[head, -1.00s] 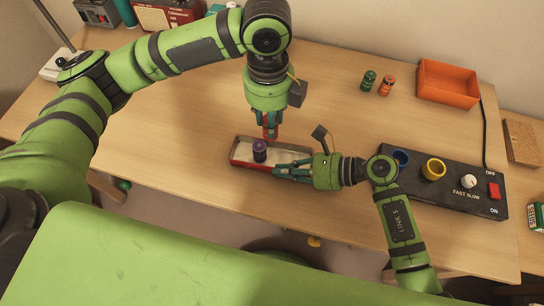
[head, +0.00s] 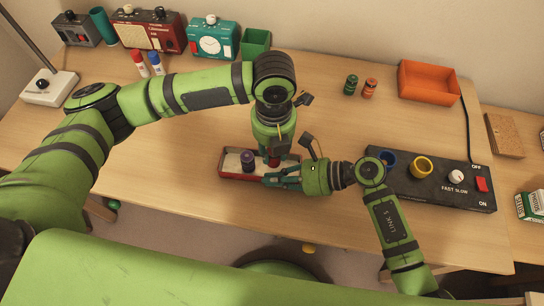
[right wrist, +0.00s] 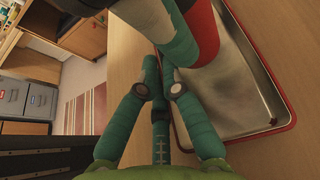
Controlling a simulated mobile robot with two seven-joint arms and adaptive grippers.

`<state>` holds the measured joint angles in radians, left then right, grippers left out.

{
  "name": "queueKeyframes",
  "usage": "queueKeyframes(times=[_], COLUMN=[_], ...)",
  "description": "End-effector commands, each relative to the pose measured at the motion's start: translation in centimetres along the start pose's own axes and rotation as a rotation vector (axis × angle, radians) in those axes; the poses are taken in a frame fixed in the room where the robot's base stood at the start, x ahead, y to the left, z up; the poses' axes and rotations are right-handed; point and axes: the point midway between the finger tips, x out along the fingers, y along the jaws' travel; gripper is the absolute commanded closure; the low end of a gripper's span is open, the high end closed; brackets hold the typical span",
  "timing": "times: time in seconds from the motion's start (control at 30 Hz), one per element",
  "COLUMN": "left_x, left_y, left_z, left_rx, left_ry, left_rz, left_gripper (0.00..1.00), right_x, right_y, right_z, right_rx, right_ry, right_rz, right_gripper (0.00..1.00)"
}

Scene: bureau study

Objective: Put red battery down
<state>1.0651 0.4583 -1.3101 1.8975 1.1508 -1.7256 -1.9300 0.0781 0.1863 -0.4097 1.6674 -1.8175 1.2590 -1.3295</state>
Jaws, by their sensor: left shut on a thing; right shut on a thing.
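A red battery (head: 274,162) is held in my left gripper (head: 273,151), which points down over the right part of the tray. I cannot tell whether its base touches the tray floor. The shallow red-rimmed tray (head: 233,176) sits at the table's front edge; its bare metal floor shows in the right wrist view (right wrist: 240,90). A dark purple battery (head: 247,161) stands upright in the tray, left of the red one. My right gripper (head: 268,181) is shut on the tray's front rim. Its fingers (right wrist: 161,70) partly hide that rim in the right wrist view.
A black control box (head: 430,185) with blue and yellow cups, knob and red switch lies right. Green (head: 350,85) and orange (head: 370,88) batteries stand behind, near an orange bin (head: 430,82). The table's middle is clear.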

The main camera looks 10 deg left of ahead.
Motion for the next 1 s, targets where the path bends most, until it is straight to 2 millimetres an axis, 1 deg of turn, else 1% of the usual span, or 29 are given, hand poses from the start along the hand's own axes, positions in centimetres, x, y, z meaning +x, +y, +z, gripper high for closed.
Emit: queueKeyframes(times=[0.13, 0.3, 0.37, 0.67, 0.7, 0.73, 1.0], left_x=[1.2, 3.6, 3.9, 4.1, 4.2, 4.2, 4.2], left_y=[0.0, 0.0, 0.0, 0.0, 0.0, 0.0, 0.0], left_z=[0.0, 0.0, 0.0, 0.0, 0.0, 0.0, 0.0], left_rx=[-0.002, -0.002, -0.001, -0.001, -0.002, -0.001, -0.001], left_ry=[0.0, 0.001, -0.002, -0.001, -0.001, -0.001, -0.001], left_rz=[0.0, 0.0, -0.001, -0.001, 0.0, 0.0, 0.0], left_gripper=[1.0, 1.0, 1.0, 1.0, 0.65, 0.59, 0.59], right_x=[0.0, 0.0, 0.0, 0.0, 0.0, 0.0, 0.0], right_y=[0.0, 0.0, 0.0, 0.0, 0.0, 0.0, 0.0], right_z=[0.1, 0.1, 0.1, 0.1, 0.1, 0.1, 0.1], right_rx=[-0.001, -0.001, -0.001, -0.001, -0.001, -0.001, -0.001], right_ry=[-0.001, -0.001, -0.001, -0.001, -0.001, -0.001, -0.001], right_rz=[-0.001, -0.001, -0.001, -0.001, -0.001, -0.001, -0.001], right_gripper=[1.0, 1.0, 1.0, 1.0, 1.0, 1.0, 1.0])
